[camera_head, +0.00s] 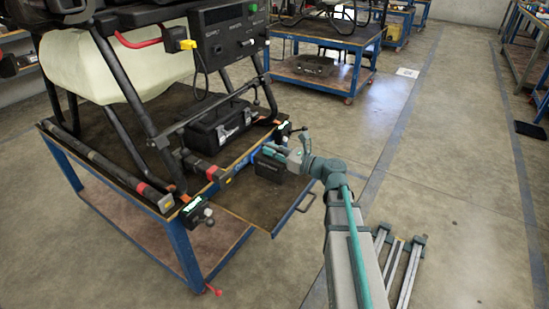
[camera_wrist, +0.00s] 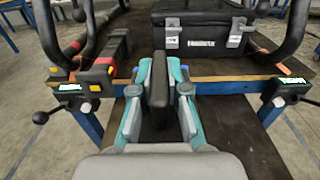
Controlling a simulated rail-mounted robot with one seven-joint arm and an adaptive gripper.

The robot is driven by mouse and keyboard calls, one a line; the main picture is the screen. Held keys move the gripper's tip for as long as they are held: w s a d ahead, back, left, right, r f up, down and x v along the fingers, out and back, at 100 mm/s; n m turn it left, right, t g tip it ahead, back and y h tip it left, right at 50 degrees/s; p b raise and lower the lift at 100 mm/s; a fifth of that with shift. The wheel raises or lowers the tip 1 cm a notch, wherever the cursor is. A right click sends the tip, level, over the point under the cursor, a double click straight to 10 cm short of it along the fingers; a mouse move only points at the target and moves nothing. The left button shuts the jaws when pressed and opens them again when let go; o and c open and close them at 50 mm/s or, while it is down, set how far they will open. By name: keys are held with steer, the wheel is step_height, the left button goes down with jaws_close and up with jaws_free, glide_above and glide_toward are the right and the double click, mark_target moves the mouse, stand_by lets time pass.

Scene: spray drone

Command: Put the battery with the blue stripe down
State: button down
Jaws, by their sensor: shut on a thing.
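My gripper (camera_head: 283,153) is shut on a dark box-shaped battery (camera_head: 268,169). In the wrist view the gripper's teal fingers (camera_wrist: 158,98) press on both sides of the battery's black upper part (camera_wrist: 159,80). The battery is over the pull-out shelf (camera_head: 262,207) at the front of the blue-framed bench. I cannot tell whether its underside touches the shelf.
A black case (camera_head: 217,128) stands behind on the bench, below the drone frame (camera_head: 125,90). A dark unit with red and yellow parts (camera_wrist: 103,72) lies left of the gripper. The shelf's near part is bare.

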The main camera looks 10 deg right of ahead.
steer(key=w+f+b, duration=0.2)
steer(key=w+f, duration=0.5)
steer(key=f, duration=0.3)
steer(key=shift+w+b, duration=0.3)
steer(key=shift+w, duration=0.05)
steer(key=shift+f, duration=0.1)
steer(key=c, duration=1.6)
jaws_free()
steer(key=shift+f, duration=0.15)
steer(key=o, duration=0.4)
steer(key=shift+r, duration=0.2)
steer(key=p+v, duration=0.1)
steer(key=v, duration=1.1)
